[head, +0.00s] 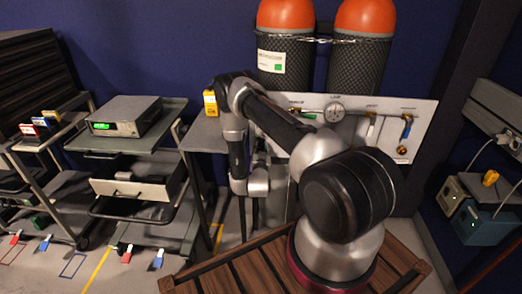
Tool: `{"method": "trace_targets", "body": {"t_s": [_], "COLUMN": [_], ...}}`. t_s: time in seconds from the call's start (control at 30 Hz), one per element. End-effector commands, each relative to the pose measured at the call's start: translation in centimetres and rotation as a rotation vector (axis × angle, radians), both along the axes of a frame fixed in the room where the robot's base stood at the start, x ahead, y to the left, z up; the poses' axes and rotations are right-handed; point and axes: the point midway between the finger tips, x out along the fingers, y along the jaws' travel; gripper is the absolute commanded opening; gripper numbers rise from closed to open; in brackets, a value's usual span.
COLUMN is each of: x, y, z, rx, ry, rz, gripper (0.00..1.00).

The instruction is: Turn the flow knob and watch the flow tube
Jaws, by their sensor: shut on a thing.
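A white panel (425,112) stands in front of two tanks, behind my arm. It carries a round gauge (334,112), a slim upright fitting (371,128) and a blue-handled brass fitting (406,131). I cannot tell from this view which fitting is the flow knob or the flow tube. My arm crosses the panel's left and lower parts and hides much of them. The arm bends down at the left, its wrist low beside the panel. My gripper does not show; it is hidden behind my arm, so its contact cannot be seen.
Two orange-topped tanks (285,14) (364,16) are chained behind the panel. A cart (172,108) with a green-display instrument (124,116) stands left. A yellow device (210,103) sits on a grey table. Boxes (484,222) stand right. Floor shows between cart and arm.

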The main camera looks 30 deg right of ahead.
Motion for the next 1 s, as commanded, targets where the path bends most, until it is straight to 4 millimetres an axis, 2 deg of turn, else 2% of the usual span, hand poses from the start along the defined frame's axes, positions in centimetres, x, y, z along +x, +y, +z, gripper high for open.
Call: {"method": "trace_targets", "body": {"t_s": [1.0], "x": [-0.05], "y": [0.03], "z": [0.09], "rx": [-0.751], "ry": [0.51], "rz": [0.001], "gripper": [0.05]}}
